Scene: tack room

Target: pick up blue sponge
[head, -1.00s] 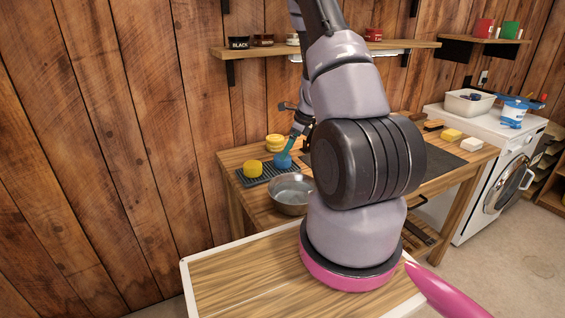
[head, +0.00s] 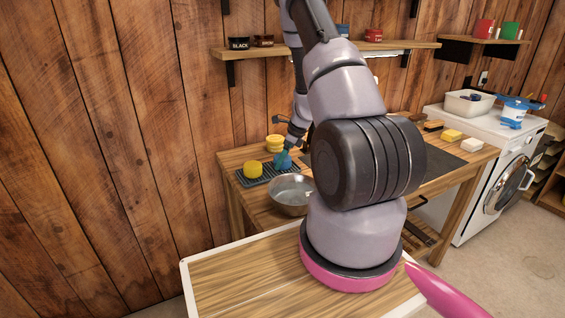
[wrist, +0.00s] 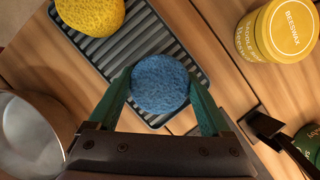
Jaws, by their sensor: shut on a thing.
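The blue sponge (wrist: 160,84) is round and sits between the two green fingers of my gripper (wrist: 160,100) in the wrist view. The fingers are shut on its sides. Behind it is a dark ribbed rack (wrist: 130,45) on the wooden table. In the head view the blue sponge (head: 283,161) shows at the tip of my gripper (head: 285,155), over the right part of the rack (head: 262,180). I cannot tell whether the sponge still touches the rack.
A yellow sponge (wrist: 90,14) lies on the rack beside the blue one. A metal bowl (head: 290,194) stands in front of the rack. Yellow beeswax tins (wrist: 278,32) stand behind it. A dark-handled tool (wrist: 265,125) lies to the right in the wrist view.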

